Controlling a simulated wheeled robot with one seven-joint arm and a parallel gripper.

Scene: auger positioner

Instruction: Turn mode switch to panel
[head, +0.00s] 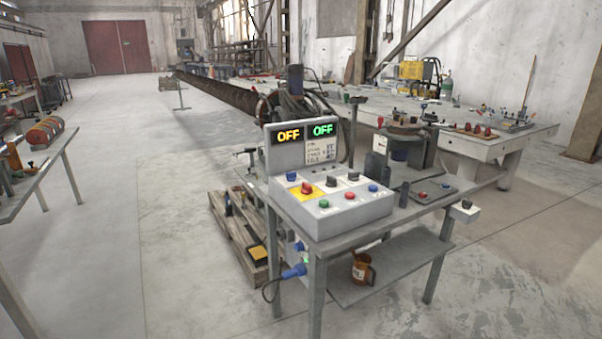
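A grey control box (338,208) sits on a metal table. On its sloped top are a red knob (306,187) on a yellow plate, two black knobs on white plates, the left one (331,180) and the right one (353,176), and several coloured buttons. A small white box (465,211) with a dark knob on top is fixed at the table's right end. The labels are too small to read, so I cannot tell which knob is the mode switch or where it points. My gripper is not in view.
An upright panel (302,146) behind the controls shows OFF in orange and in green. A brown mug (361,270) is on the table's lower shelf. A wooden pallet (236,232) lies left of the table. The floor (170,270) further left is clear.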

